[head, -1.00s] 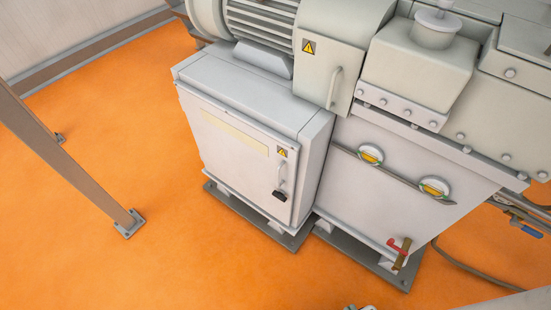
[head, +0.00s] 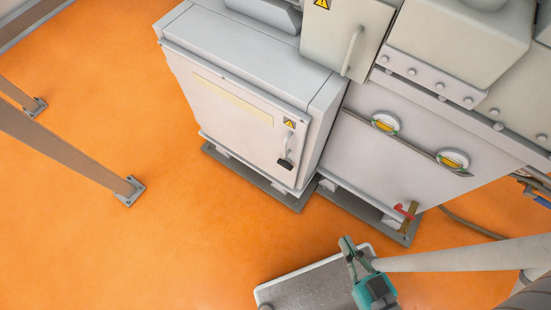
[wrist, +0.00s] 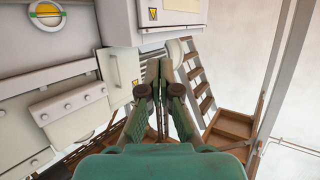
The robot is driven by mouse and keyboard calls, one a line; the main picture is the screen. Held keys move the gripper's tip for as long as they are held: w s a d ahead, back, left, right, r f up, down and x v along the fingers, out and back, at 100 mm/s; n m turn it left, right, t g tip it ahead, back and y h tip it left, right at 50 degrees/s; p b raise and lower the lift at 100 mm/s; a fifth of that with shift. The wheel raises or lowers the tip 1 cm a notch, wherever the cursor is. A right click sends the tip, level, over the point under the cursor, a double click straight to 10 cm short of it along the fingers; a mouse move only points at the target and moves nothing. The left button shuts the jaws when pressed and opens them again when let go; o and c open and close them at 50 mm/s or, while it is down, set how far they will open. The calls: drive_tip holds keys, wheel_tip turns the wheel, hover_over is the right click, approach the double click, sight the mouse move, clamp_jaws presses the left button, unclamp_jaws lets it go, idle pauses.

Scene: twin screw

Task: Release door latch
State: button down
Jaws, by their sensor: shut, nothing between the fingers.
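The cabinet door (head: 225,112) is a pale grey panel on the front of the low cabinet, and it looks shut. Its latch (head: 286,160) is a dark-tipped handle near the door's right edge, below a yellow warning label (head: 289,123). My gripper (head: 347,243) is at the lower middle of the head view, in front of the cabinet and well apart from the latch. It is shut and empty. In the wrist view my gripper (wrist: 159,68) shows its fingers together, pointing at the machine. I cannot make out the latch in the wrist view.
A red-handled valve (head: 405,212) sticks out low at the right of the cabinet. A grey pole (head: 75,145) stands on the orange floor (head: 180,235) at the left. The wrist view also shows wooden stairs (wrist: 198,80). The floor before the cabinet is clear.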

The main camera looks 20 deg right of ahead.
drive_tip(key=w+a+f+m+g+h, duration=0.1)
drive_tip(key=w+f+m+g, duration=0.15)
drive_tip(key=w+f, duration=0.8)
drive_tip(key=w+a+f+m+g+h, duration=0.1)
drive_tip(key=w+f+g, duration=0.45)
drive_tip(key=f, duration=0.85)
drive_tip(key=w+a+r+m+h, duration=0.1)
drive_tip(key=w+a+m+h, duration=0.1)
drive_tip(key=w, duration=0.7)
drive_tip(key=w+a+r+m+g+h, duration=0.1)
drive_tip(key=w+a+r+m+h, duration=0.1)
drive_tip(key=w, duration=0.7)
drive_tip(key=a+m+h, duration=0.1)
drive_tip(key=a+m, duration=0.1)
drive_tip(key=m, duration=0.1)
drive_tip(key=shift+a+r, duration=0.3)
